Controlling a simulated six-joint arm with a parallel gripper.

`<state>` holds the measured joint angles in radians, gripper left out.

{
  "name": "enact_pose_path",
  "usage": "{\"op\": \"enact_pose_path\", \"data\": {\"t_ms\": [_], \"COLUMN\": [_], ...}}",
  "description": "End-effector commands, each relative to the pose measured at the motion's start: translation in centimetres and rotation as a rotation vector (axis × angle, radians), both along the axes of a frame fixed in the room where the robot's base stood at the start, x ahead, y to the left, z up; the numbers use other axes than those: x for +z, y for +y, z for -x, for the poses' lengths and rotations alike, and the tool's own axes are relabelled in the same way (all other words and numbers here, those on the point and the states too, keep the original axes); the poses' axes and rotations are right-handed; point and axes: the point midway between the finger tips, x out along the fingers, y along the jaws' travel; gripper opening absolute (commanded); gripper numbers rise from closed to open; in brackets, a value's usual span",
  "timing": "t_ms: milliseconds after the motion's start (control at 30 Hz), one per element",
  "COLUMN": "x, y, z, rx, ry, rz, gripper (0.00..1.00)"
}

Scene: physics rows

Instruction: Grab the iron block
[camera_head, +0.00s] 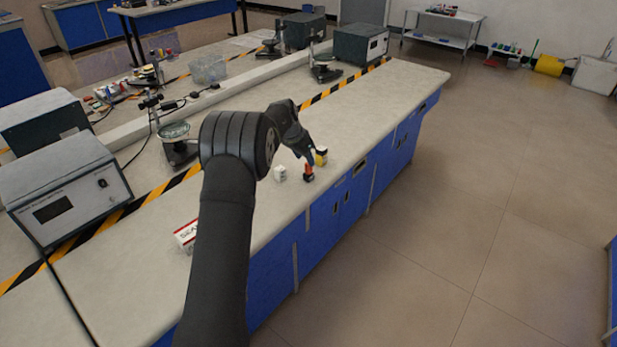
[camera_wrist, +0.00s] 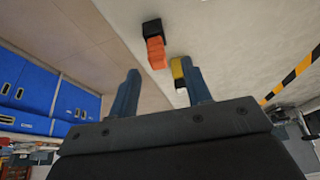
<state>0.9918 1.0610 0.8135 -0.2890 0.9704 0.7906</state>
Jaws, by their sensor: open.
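Small blocks sit near the front edge of the bench. One is black with an orange-red upper part (camera_head: 308,173), one is yellow and black (camera_head: 321,156), and one is whitish (camera_head: 280,173). I cannot tell which is the iron block. In the wrist view, the orange and black block (camera_wrist: 154,45) lies beyond the gap between my fingers. The yellow and black block (camera_wrist: 177,70) is close beside the right finger, partly hidden by it. My gripper (camera_wrist: 160,67) is open, with nothing between its fingers. In the head view my arm hides part of the bench.
A red and white box (camera_head: 186,233) lies on the bench left of my arm. Grey instrument boxes (camera_head: 65,190) stand at the left, and another (camera_head: 360,44) at the back. A yellow-black stripe runs along the bench.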

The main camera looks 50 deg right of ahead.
Motion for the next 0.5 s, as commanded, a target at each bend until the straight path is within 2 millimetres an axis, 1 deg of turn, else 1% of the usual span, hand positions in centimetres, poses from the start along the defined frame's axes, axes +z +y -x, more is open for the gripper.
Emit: {"op": "enact_pose_path", "data": {"t_ms": [167,333,400,500], "x": [-1.6,-4.0,-4.5,-4.7], "y": [-0.6,-1.7,-1.9,-2.0], "z": [0.3,0.5,0.5,0.5], "rx": [-0.001,-0.001,0.000,0.000], "ry": [0.002,0.002,0.001,0.000], "rz": [-0.002,-0.002,-0.001,0.000], "gripper": [0.45,0.45,0.45,0.45]}}
